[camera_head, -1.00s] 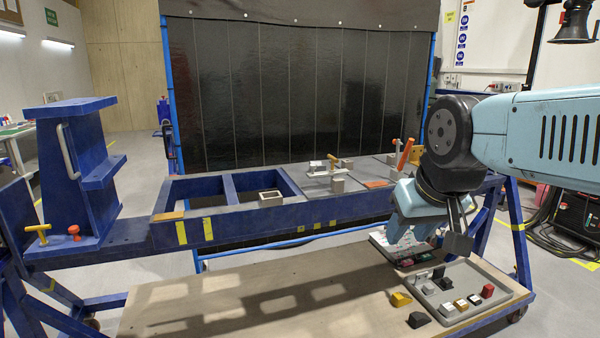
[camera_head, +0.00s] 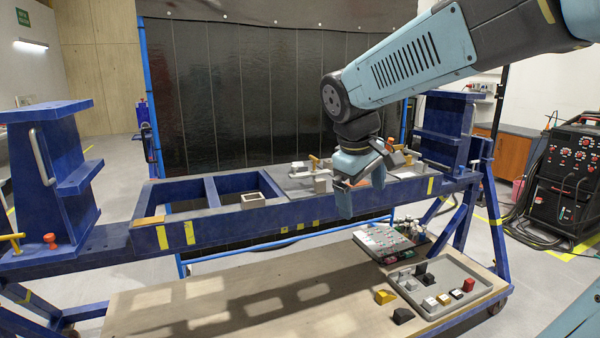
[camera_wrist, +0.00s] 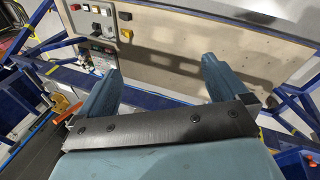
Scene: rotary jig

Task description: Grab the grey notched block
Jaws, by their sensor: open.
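My gripper (camera_head: 361,188) is open and empty. It hangs in front of the blue jig frame, above and left of the tray. Its two fingers also show spread apart in the wrist view (camera_wrist: 164,68). A small grey block (camera_head: 411,285) sits in the tray among other blocks; its notch is too small to make out. Another grey block (camera_head: 322,184) stands on the jig plate just left of my gripper, and I cannot tell its notch either. In the wrist view the tray's blocks lie at the upper left, well beyond the fingers.
The grey tray (camera_head: 480,271) on the lower wooden shelf (camera_head: 230,305) holds several small blocks, including a red block (camera_head: 468,285). A yellow block (camera_head: 385,297) and a black block (camera_head: 403,316) lie left of it. The blue frame (camera_head: 260,222) stands above; the shelf's left is clear.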

